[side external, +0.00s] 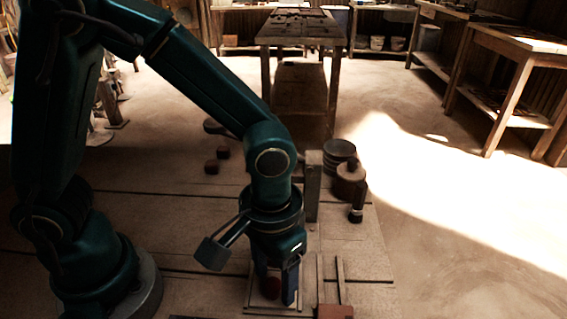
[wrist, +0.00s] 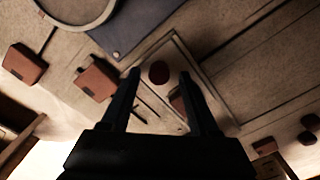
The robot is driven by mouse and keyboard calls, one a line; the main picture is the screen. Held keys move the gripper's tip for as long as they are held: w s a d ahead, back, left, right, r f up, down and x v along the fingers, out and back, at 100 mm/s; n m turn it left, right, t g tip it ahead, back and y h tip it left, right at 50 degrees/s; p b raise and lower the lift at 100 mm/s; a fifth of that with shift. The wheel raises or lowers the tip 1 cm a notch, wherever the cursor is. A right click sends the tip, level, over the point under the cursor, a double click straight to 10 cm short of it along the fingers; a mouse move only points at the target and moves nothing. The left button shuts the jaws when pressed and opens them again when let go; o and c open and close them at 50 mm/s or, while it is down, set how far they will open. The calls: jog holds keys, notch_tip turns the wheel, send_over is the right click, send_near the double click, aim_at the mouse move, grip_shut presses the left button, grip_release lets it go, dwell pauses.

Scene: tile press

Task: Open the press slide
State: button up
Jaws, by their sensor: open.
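My gripper (side external: 276,300) points down over a pale square frame (side external: 252,306) on the work table. Its two fingers are apart. The pale frame also shows in the wrist view (wrist: 208,83), partly behind the fingers. I cannot tell which part is the press slide.
An upright wooden post (side external: 312,185) stands close behind my wrist. Dark round pots (side external: 349,180) and a dark upright cylinder (side external: 357,203) stand right of it.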

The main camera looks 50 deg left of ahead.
jog(key=shift+r, duration=2.5)
jog(key=shift+w+a+r, duration=0.1)
jog(key=shift+w, duration=0.05)
jog(key=s+a+r+t, duration=0.4)
jog(key=a+r, duration=0.3)
jog(key=a, duration=0.5)
jog(key=shift+t, duration=0.8)
